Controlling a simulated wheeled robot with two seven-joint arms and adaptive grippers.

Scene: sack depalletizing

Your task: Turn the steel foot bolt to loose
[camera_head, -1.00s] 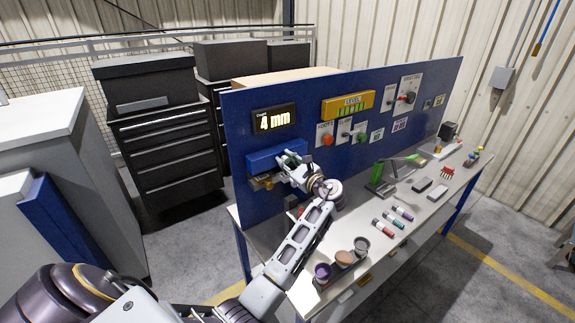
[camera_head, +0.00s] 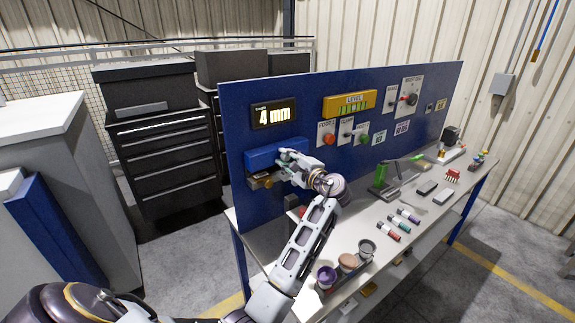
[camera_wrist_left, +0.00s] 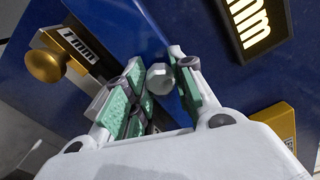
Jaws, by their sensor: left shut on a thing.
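The steel foot bolt (camera_wrist_left: 160,77) shows as a grey faceted head between the green pads of my left gripper (camera_wrist_left: 152,92) in the wrist view. My left gripper is shut on it. In the head view my left gripper (camera_head: 284,156) is at the blue block (camera_head: 262,157) on the left part of the blue panel, where its fingers hide the bolt. A brass knob (camera_head: 267,181) sits just below and left of the fingers; it also shows in the wrist view (camera_wrist_left: 42,64), beside a small "mm" label. My right gripper is out of view.
A display (camera_head: 273,114) above the block reads "4 mm". A yellow level box (camera_head: 349,103) and several knobs are farther right on the panel.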

